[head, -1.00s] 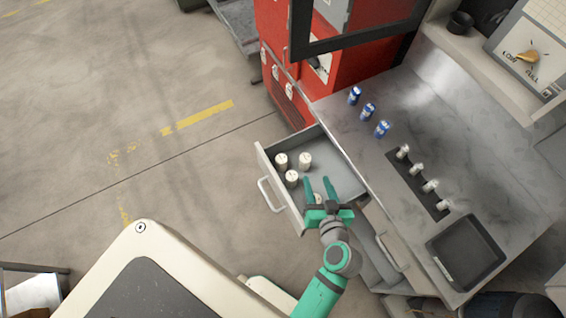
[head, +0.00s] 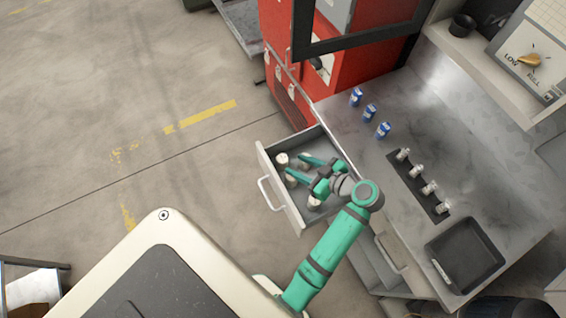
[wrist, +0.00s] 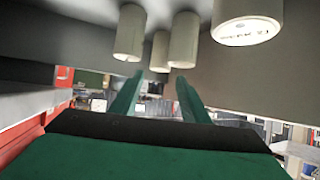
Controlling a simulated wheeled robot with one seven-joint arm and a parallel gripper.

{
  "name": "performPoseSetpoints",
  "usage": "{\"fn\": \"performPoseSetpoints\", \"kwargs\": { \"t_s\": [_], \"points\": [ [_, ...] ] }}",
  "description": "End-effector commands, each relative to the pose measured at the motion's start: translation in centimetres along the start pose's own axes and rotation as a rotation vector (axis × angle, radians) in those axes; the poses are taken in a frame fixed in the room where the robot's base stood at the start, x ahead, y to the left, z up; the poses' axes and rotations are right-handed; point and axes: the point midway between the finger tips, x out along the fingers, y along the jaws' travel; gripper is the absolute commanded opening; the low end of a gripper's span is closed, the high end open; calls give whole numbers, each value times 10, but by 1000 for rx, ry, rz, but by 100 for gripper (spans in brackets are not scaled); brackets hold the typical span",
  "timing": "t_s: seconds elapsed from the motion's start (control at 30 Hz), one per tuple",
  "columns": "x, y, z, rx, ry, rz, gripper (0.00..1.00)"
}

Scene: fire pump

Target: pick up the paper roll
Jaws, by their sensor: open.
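Several white paper rolls stand upright in the open drawer; one is at its left corner (head: 283,160) and another at the near right (head: 314,202). Two more are partly covered by my fingers. My gripper (head: 295,164) is open and empty over the drawer, its fingers pointing left toward the left group. The wrist view appears upside down and shows the rolls from the top edge, with one (wrist: 160,50) in line with the gap between my fingertips (wrist: 160,77). I cannot tell which roll is meant, or whether a finger touches one.
The drawer (head: 279,204) has raised walls and a front handle (head: 270,195). A steel counter (head: 385,95) rises to its right with blue cans (head: 369,113), small silver-topped items (head: 416,171) and a black tray (head: 465,255). A red cabinet (head: 345,75) stands behind.

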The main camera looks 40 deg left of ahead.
Motion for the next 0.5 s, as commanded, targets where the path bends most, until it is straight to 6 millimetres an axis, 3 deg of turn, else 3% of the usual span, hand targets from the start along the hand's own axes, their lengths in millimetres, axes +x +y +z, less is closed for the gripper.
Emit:
{"fn": "performPoseSetpoints", "kwargs": {
  "t_s": [0.27, 0.5],
  "points": [
    [20, -1, 0, 0, 0, 0, 42],
    [53, -2, 0, 1, -1, -1, 42]
  ]
}}
